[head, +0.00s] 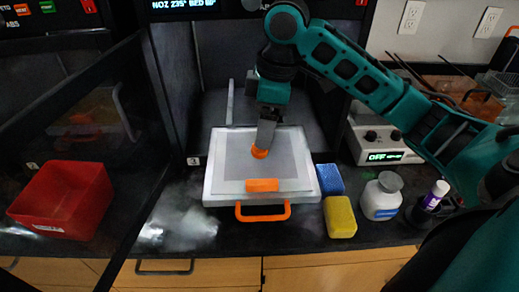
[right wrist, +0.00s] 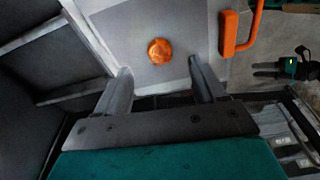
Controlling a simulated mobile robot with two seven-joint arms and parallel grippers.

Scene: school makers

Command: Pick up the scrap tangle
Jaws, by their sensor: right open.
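The scrap tangle shows as a small orange clump (head: 259,153) on the grey build plate (head: 228,165), near its middle. My right gripper (head: 265,140) is over it, pointing down from behind. In the right wrist view the orange clump (right wrist: 160,51) lies ahead of and between the two spread fingers (right wrist: 157,80). The right gripper is open and empty. The head view does not show whether the fingertips touch the plate. A small dark two-pronged shape at the right edge of the right wrist view looks like my left gripper (right wrist: 275,70); it is too small to read.
The plate has an orange front handle (head: 263,214) and sits in the mouth of a dark printer. Right of it are a blue sponge (head: 329,179), a yellow sponge (head: 340,217) and a white jar (head: 381,196). A red bin (head: 50,200) stands at the left.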

